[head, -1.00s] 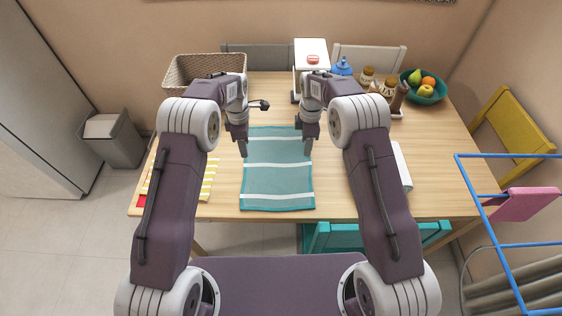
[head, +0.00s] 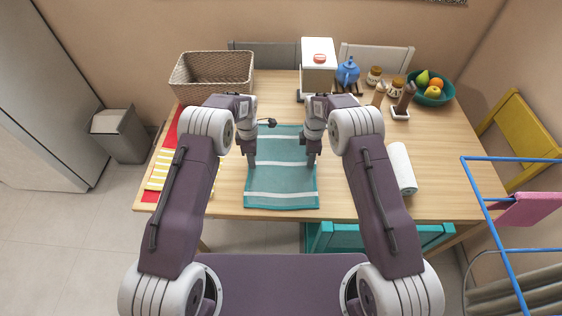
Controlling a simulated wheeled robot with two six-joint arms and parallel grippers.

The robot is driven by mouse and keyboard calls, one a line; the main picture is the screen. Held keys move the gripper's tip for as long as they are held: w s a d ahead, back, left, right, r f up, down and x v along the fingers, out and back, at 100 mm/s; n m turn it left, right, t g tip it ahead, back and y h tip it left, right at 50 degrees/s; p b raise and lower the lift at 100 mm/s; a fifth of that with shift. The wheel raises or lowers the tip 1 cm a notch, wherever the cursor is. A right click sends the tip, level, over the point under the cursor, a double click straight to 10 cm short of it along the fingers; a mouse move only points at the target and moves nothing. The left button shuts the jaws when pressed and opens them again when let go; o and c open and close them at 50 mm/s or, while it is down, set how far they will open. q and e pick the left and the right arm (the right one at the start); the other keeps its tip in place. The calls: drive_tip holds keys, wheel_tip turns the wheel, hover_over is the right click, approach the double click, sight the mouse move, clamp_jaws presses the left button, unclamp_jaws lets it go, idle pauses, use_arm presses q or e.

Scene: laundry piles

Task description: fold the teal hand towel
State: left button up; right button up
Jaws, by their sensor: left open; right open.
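The teal hand towel (head: 282,180) with white stripes lies flat and spread out on the wooden table, its near edge close to the table's front edge. My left gripper (head: 251,164) is open and empty at the towel's left side, about halfway along it. My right gripper (head: 311,163) is open and empty at the towel's right side, level with the left one. I cannot tell whether the fingertips touch the cloth.
A wicker basket (head: 212,76) stands at the back left. Red and yellow-striped cloths (head: 158,175) lie left of the towel. A paper roll (head: 401,168) lies to the right. A white appliance (head: 318,66), blue teapot (head: 347,71), jars and a fruit bowl (head: 432,92) stand behind.

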use_arm(q)
drive_tip(key=shift+f, duration=0.15)
clamp_jaws()
use_arm(e)
drive_tip(key=shift+f, duration=0.1)
clamp_jaws()
